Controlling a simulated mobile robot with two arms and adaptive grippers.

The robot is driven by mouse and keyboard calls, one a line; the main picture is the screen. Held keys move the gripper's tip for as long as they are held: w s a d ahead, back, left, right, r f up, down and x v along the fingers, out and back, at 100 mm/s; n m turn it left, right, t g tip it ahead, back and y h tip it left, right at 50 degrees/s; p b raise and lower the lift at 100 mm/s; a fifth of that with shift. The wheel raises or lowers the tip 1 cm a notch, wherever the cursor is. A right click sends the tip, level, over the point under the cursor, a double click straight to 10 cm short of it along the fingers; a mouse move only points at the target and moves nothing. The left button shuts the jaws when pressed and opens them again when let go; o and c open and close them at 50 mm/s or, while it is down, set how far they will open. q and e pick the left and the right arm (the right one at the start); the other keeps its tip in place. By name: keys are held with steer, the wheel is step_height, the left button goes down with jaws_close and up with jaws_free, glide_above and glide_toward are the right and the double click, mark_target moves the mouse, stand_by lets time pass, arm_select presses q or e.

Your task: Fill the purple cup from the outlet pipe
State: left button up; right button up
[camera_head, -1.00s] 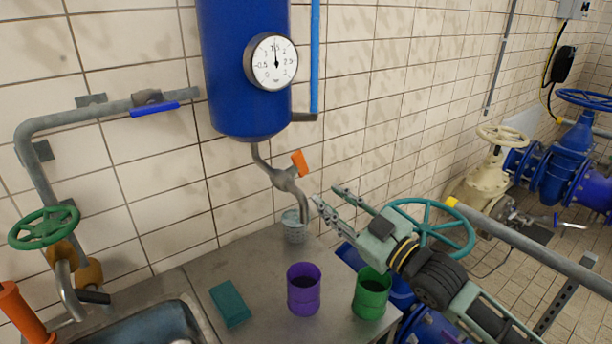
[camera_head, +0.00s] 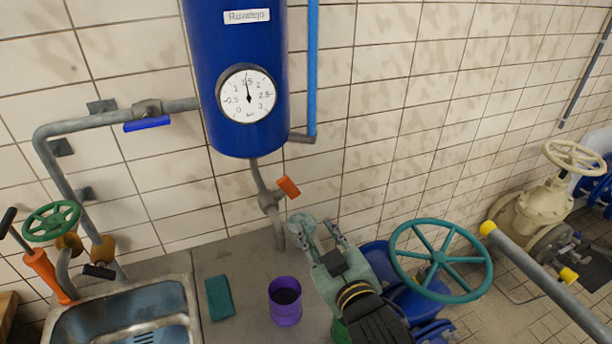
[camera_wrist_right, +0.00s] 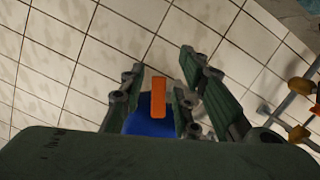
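The purple cup (camera_head: 285,302) stands upright on the grey counter, dark inside. The outlet pipe (camera_head: 278,236) comes down from the blue tank (camera_head: 232,110) and ends above the counter, left of and behind the cup. Its orange valve handle (camera_head: 288,187) also shows between my right fingers in the wrist view (camera_wrist_right: 158,97). My right gripper (camera_head: 318,232) is open, right of the pipe and below the handle in the head picture. My left gripper is not in view.
A green cup (camera_head: 339,331) is mostly hidden behind my right gripper. A teal block (camera_head: 219,298) lies between the sink (camera_head: 125,318) and the purple cup. A teal handwheel (camera_head: 440,262) stands close right of my gripper. A pressure gauge (camera_head: 247,94) is on the tank.

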mark_target(290, 190)
steer(key=shift+n+t+y, duration=0.9)
steer(key=w+a+r, duration=0.1)
steer(key=w+a, duration=0.1)
steer(key=w, duration=0.1)
steer(key=w+a+r+p, duration=0.1)
steer(key=w+a+r, duration=0.1)
steer(key=w, duration=0.1)
steer(key=w+a+r+p, duration=0.1)
steer(key=w+a+r, duration=0.1)
steer(key=w, duration=0.1)
steer(key=shift+r, duration=0.15)
steer(key=shift+d, duration=0.1)
